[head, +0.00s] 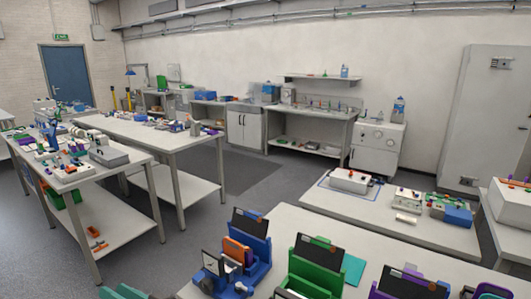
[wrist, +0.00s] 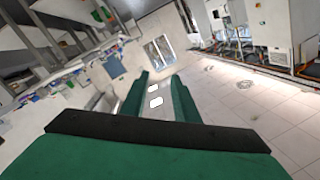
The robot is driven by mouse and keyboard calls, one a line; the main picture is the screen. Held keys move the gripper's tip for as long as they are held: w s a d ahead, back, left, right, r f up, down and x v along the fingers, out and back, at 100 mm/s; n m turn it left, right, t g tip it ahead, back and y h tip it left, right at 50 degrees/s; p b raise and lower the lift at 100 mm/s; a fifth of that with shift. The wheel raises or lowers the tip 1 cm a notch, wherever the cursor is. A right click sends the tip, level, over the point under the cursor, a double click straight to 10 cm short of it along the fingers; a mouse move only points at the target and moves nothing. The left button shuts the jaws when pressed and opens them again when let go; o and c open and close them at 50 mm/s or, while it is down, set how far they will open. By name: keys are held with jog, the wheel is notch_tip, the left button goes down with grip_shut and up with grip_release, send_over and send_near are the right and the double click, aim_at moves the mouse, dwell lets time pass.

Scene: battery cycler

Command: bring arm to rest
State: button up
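My gripper (wrist: 160,80) shows in the wrist view as two green fingers. They stand apart with a clear gap between them. Nothing is held in the gap, and only the distant room shows through it. The wrist view is strongly tilted, and no object is close to the fingertips.
A near bench (head: 350,243) holds a blue device (head: 243,255), a green device (head: 316,262) and other equipment. Long white benches (head: 160,133) stand at left. A bench with a white box (head: 349,181) stands at right. Grey floor (head: 235,205) lies clear between them.

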jog(key=s+d+f+m+t+h, duration=0.5)
jog(key=d+f+h, duration=0.1)
jog(key=d+f, duration=0.4)
jog(key=s+d+f+m+t+h, duration=0.4)
jog(key=s+d+f+m+h, duration=0.15)
jog(key=d+f, duration=0.4)
jog(key=s+d+f+n+h, duration=0.1)
jog(key=s+d+n+h, duration=0.1)
jog(key=s+d, duration=0.5)
jog(key=s+d+f+n+h, duration=0.2)
jog(key=s+d, duration=0.6)
jog(key=s, duration=0.8)
jog(key=shift+s+f+g+h, duration=0.25)
jog(key=shift+s+g+h, duration=0.1)
jog(key=shift+s+g, duration=0.05)
jog(key=shift+d+n, duration=0.1)
jog(key=shift+n, duration=0.15)
